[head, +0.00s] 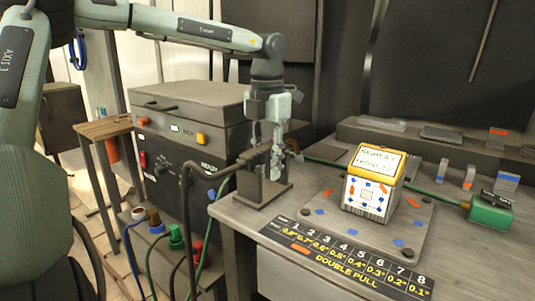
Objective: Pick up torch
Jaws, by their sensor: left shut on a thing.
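The torch (252,156) is a dark, slim tool with a cable running from its left end. It lies roughly level over a small dark stand (264,193) at the left part of the grey worktable. My left gripper (277,142) comes down from above, its pale fingers pointing downward, and is shut on the torch near its right end. The fingers hide part of the torch, and I cannot tell whether it still touches the stand. My right gripper is not in view.
A white box with a yellow top (372,184) stands on a flat plate on the worktable (312,175). A green clamp (490,212) is at the right. A dark machine (185,130) stands left, with hoses and cables hanging before it.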

